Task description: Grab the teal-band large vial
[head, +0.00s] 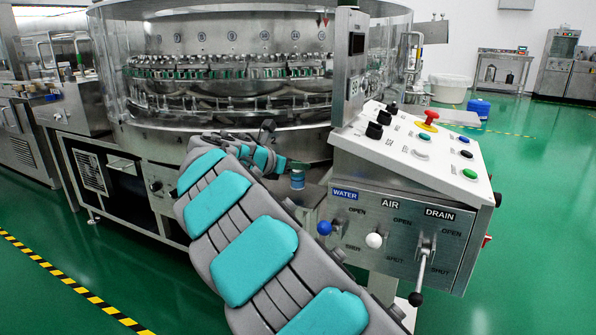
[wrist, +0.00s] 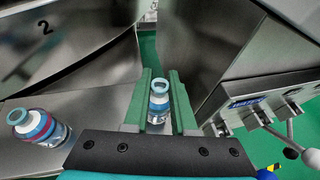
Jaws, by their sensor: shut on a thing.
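My gripper (wrist: 160,76) is shut on a large clear vial (wrist: 159,100) with a light blue cap and a blue-teal band. The vial sits upright between the two green fingers in the wrist view. A second vial (wrist: 37,127), with a light blue top and red and blue bands, stands at the left in the wrist view, apart from the fingers. In the head view, a blue-topped vial (head: 297,178) shows beside the end of my arm; I cannot tell which of the two it is. The fingertips are not clear in the head view.
The steel rotary washer (head: 210,137) with its clear guard stands behind my arm. The control panel (head: 400,230) with WATER, AIR and DRAIN handles is close on the right; its levers (wrist: 285,125) show in the wrist view. Open green floor lies to the right.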

